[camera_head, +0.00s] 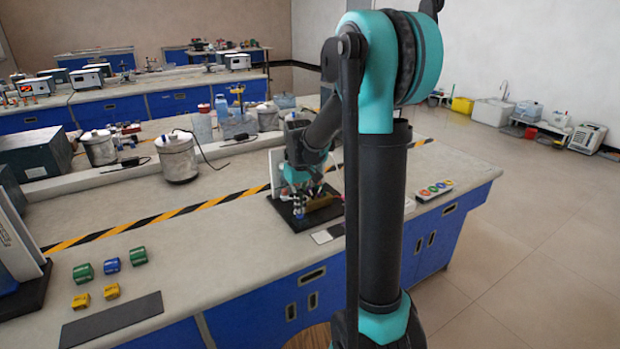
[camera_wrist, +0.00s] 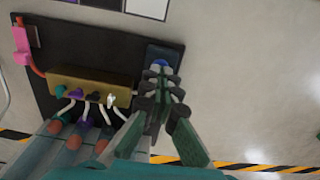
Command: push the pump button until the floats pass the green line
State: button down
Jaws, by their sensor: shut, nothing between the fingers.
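The pump station is a black board (camera_wrist: 60,85) on the bench, with a brass block (camera_wrist: 92,85) carrying coloured knobs. The blue pump button (camera_wrist: 161,62) sits on a dark box at the board's right end in the wrist view, partly hidden by my fingertips. My gripper (camera_wrist: 158,76) is shut and empty, its tips over the button; I cannot tell if they touch it. Orange-red floats (camera_wrist: 73,142) show inside clear tubes at the lower left. In the head view my gripper (camera_head: 299,202) is over the board (camera_head: 310,220).
A pink clip piece (camera_wrist: 21,45) with a red tube is at the board's left. A white panel (camera_head: 276,168) stands behind the board. Coloured blocks (camera_head: 112,266) lie left on the bench, and a coloured-button strip (camera_head: 434,190) lies right.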

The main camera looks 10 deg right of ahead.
jog(key=shift+f, duration=0.8)
jog(key=shift+r, duration=1.1)
jog(key=shift+r, duration=0.1)
dwell(0.3)
notch_tip(320, 180, up, 7)
dwell(0.7)
jog(key=shift+s, duration=0.1)
